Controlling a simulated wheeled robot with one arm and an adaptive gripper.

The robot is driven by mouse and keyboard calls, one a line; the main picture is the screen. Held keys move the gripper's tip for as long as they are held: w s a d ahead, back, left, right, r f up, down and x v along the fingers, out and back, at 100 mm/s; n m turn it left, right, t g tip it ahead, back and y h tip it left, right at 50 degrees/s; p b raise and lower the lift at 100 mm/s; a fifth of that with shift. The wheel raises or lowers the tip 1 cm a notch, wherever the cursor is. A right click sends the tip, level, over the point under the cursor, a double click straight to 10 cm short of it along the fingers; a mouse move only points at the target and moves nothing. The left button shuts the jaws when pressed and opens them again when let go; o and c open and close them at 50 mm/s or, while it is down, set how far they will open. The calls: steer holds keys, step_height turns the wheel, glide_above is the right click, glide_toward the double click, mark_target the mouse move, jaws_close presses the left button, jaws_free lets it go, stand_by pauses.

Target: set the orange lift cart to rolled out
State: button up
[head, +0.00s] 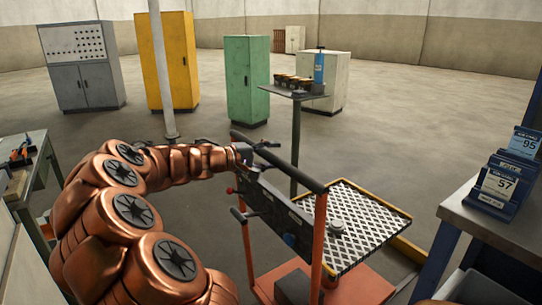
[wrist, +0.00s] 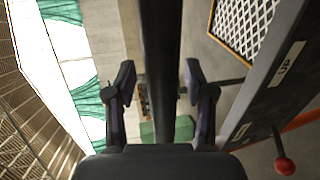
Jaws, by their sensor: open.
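The orange lift cart (head: 319,240) stands at the centre front of the head view. It has orange posts, a black push handle (head: 300,176) and a raised tread-plate platform (head: 365,222) with a yellow rim. My gripper (head: 266,149) is at the far left part of the handle. In the wrist view my gripper (wrist: 158,85) is open, with a finger on each side of the dark handle bar (wrist: 161,40); I cannot tell whether they touch it. A panel marked "UP" (wrist: 262,85) and a red knob (wrist: 285,166) show at the right of the wrist view.
A workbench (head: 490,225) with blue card holders stands close at the right. Another table (head: 33,165) is at the left. A stand (head: 296,135) with a blue bottle is behind the cart. Cabinets and a pole are farther back, with open floor between.

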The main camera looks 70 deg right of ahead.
steer(key=v, duration=1.2)
stand_by(0.4)
steer(key=a+f+n+t+y, duration=0.1)
steer(key=a+f+t+y, duration=0.1)
steer(key=a+f, duration=0.5)
steer(key=a+f+n+t+y, duration=0.1)
steer(key=a+f+t+y, duration=0.15)
steer(key=a, duration=0.85)
steer(key=a+f+n+t+y, duration=0.1)
steer(key=a+f+t+y, duration=0.2)
steer(key=a, duration=0.6)
steer(key=s+a+f+n+y, duration=0.2)
steer(key=a+f, duration=0.1)
steer(key=a, duration=0.7)
steer(key=s+a+f+n+y, duration=0.3)
steer(key=a, duration=0.7)
steer(key=s+p+v, duration=0.2)
steer(key=p+v, duration=0.7)
steer(key=s+r+p+v, duration=0.1)
steer(key=s+p+v, duration=0.1)
steer(key=p+v, duration=0.7)
steer(key=shift+a+r+t+p, duration=0.3)
steer(key=shift+r+t+p, duration=0.05)
steer(key=shift+r, duration=0.15)
steer(key=shift+c, duration=0.2)
steer(key=shift+c, duration=1)
steer(key=shift+d, duration=0.15)
